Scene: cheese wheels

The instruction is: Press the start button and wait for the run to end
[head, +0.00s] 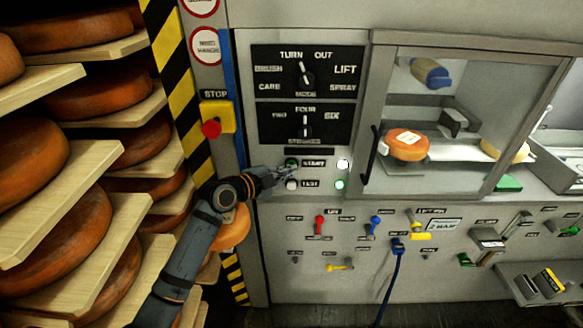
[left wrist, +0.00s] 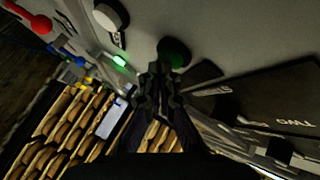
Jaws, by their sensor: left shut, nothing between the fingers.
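The start button (head: 291,162) is a dark green round button beside the START label on the grey machine panel. It also shows in the left wrist view (left wrist: 174,50), just ahead of the fingertips. My left gripper (head: 286,172) is shut and empty, its tips at the panel right by the start button. In the left wrist view the closed fingertips (left wrist: 161,72) overlap the button's lower edge; I cannot tell whether they touch it. A white TEST button (head: 292,185) sits below. A white lamp (head: 343,165) and a lit green lamp (head: 339,184) are to the right.
A red stop button (head: 211,128) on a yellow box is at the left. Mode (head: 305,78) and strokes (head: 305,127) dials are above. A windowed chamber holds an orange cheese wheel (head: 407,146). Coloured levers and a blue cable (head: 394,277) are below. Cheese shelves (head: 97,52) crowd the left.

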